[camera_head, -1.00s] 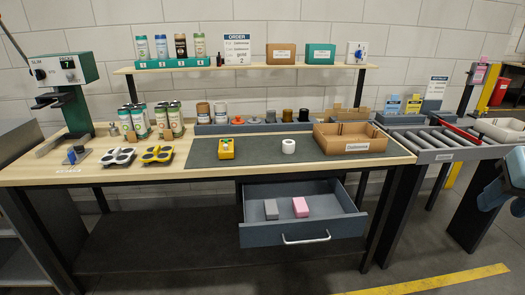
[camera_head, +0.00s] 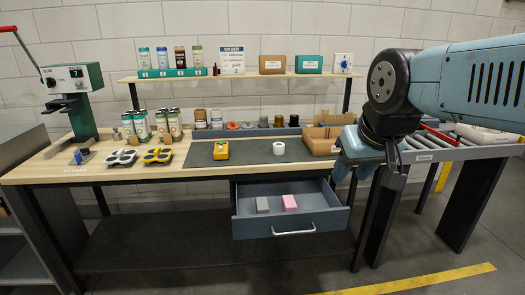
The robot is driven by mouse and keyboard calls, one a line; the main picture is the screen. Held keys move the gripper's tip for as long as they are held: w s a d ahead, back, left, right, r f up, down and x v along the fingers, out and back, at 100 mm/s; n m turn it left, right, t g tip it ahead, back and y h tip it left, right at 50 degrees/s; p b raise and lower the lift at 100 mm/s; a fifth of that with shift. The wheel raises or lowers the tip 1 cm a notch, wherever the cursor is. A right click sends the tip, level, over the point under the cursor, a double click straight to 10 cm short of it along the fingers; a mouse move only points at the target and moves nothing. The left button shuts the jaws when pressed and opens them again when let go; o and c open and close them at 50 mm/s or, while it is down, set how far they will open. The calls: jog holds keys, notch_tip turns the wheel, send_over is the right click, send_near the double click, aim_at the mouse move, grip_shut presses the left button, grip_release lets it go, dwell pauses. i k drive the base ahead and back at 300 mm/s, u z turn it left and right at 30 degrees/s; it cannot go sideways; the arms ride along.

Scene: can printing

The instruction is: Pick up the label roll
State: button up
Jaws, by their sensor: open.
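The label roll, a small white roll with a dark centre (camera_head: 279,148), lies on the dark mat (camera_head: 240,155) on the workbench, right of the yellow device. My gripper (camera_head: 366,192) hangs at the end of my blue arm on the right, in front of the bench's right end. Its fingers point down, well to the right of the roll and nearer the camera. Nothing shows between the fingers. My arm hides part of the cardboard tray and of the roller conveyor.
A cardboard tray (camera_head: 318,142) stands right of the roll. A yellow device (camera_head: 221,150) lies left of it. An open drawer (camera_head: 328,222) with a grey and a pink block juts out below. Cans, jars and a press line the back and left.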

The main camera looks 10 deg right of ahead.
aim_at(278, 148)
jog(key=u, duration=0.05)
jog(key=i, duration=0.95)
jog(key=z, duration=0.1)
